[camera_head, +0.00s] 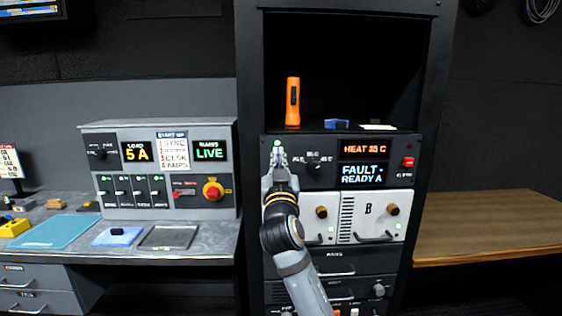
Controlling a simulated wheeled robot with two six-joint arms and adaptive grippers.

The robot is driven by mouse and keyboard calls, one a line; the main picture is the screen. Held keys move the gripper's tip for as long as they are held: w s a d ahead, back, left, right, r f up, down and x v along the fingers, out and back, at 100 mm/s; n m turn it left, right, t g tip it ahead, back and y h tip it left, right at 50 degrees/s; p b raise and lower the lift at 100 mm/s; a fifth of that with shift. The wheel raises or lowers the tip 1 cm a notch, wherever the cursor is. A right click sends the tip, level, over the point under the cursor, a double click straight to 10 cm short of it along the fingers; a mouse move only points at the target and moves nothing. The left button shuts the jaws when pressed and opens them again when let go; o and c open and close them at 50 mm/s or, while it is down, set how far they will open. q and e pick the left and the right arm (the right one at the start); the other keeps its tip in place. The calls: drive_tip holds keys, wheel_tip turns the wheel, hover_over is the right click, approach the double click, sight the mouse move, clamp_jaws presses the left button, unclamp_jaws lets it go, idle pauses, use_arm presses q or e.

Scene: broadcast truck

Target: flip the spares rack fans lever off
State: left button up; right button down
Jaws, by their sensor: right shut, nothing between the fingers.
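The dark rack (250,120) stands in the middle of the head view. Its upper panel (330,180) has a green light (277,143) at the left, a dark knob (313,164), two lit displays and a red switch (408,162). My right gripper (279,156) is shut and empty, in front of the panel's left end just below the green light. It covers that part of the panel, so no fans lever can be made out there. I cannot tell whether the gripper touches the panel. My left gripper is not in view.
An orange flashlight (293,102) stands on the rack's shelf beside a small blue item (336,124). White modules (372,216) with brass knobs sit below the panel. A grey control box (130,165) stands on the left desk. The wooden desk (490,228) at right is clear.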

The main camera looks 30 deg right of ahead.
use_arm(q)
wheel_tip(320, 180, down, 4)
drive_tip(key=b, duration=0.2)
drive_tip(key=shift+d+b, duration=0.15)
drive_tip(key=shift+b, duration=0.15)
use_arm(e)
drive_tip(key=s+a+f, duration=0.3)
drive_tip(key=s+f, duration=0.3)
drive_tip(key=shift+a+f, duration=0.15)
drive_tip(key=shift+a, duration=0.2)
drive_tip(key=shift+s, duration=0.1)
